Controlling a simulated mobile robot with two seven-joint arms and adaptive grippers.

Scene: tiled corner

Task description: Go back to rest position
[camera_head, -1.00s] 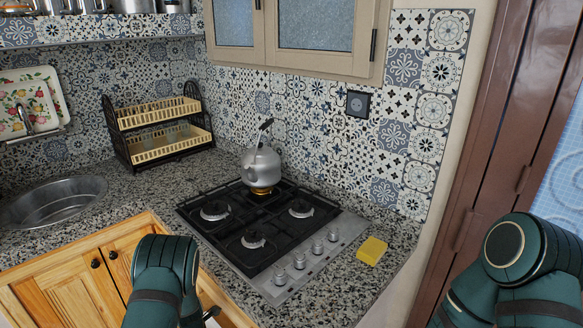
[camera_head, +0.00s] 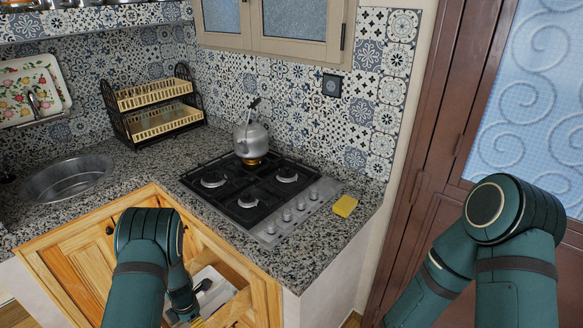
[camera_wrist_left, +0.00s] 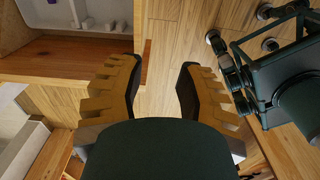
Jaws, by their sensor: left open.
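My left arm comes in low at the left of the head view, its elbow in front of the wooden cabinet. In the left wrist view my left gripper (camera_wrist_left: 160,82) is open, with nothing between its two fingers and wood-coloured floor beyond them. In the head view only a small part of it shows at the bottom edge. My right arm is bent at the right of the head view, in front of the brown door. Its gripper is out of the picture.
A gas stove (camera_head: 247,202) with a kettle (camera_head: 251,139) and a yellow sponge (camera_head: 345,206) are on the granite counter (camera_head: 128,179). A drawer (camera_head: 241,305) stands open below, close to my left arm. The brown door (camera_head: 425,190) is behind my right arm.

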